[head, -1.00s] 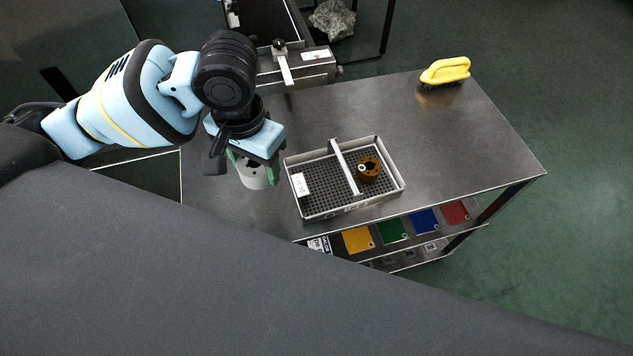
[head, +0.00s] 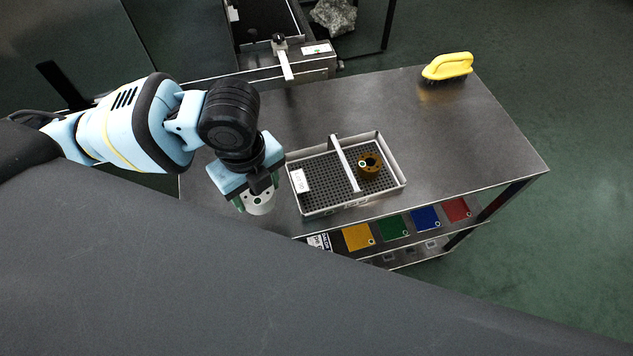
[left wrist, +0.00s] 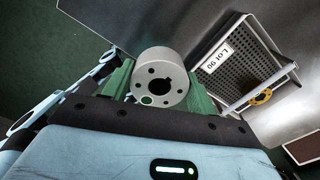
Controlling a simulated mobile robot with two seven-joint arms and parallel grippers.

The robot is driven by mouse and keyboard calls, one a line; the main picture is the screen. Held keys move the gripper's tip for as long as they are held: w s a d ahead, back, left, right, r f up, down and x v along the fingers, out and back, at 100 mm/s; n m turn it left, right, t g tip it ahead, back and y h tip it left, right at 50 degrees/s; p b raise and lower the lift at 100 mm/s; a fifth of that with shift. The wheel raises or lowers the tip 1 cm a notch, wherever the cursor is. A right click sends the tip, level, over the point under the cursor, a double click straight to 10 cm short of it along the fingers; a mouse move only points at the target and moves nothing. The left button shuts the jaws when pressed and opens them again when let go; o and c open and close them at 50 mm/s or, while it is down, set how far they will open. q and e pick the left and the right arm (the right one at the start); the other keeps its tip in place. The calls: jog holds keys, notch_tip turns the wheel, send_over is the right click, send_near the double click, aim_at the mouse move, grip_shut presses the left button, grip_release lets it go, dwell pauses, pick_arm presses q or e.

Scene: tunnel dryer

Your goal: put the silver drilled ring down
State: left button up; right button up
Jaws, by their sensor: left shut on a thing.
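The silver drilled ring (head: 259,203) is a thick round part with a keyed centre hole and several small holes around it. It shows clearly in the left wrist view (left wrist: 161,78), between two green fingers. My left gripper (head: 252,196) is shut on it, left of the tray in the head view. I cannot tell whether the ring touches the table. My right gripper is in neither view.
A perforated tray (head: 398,180) with a "Lot 90" label and a divider bar holds a brass ring (head: 369,165) in its right part. A yellow-handled brush (head: 448,66) lies at the table's (head: 420,125) back right. Coloured cards sit on the lower shelf. The table right of the tray is clear.

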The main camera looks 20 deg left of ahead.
aim_at(255, 211)
pick_arm(q)
jog(key=m, duration=0.2)
jog(key=f+m, duration=0.1)
jog(key=m, duration=0.3)
jog(key=shift+s+f, duration=0.3)
jog(key=shift+s, duration=0.1)
jog(key=m, duration=0.2)
jog(key=f+m, duration=0.1)
jog(key=m, duration=0.1)
jog(key=shift+s, duration=0.25)
jog(key=m, duration=0.3)
jog(key=f+m, duration=0.1)
jog(key=shift+s+m, duration=0.4)
jog(key=shift+s+f+m, duration=0.1)
jog(key=shift+f+m, duration=0.1)
jog(key=shift+m, duration=0.7)
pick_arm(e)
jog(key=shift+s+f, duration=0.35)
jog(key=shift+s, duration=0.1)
pick_arm(q)
jog(key=shift+d, duration=0.1)
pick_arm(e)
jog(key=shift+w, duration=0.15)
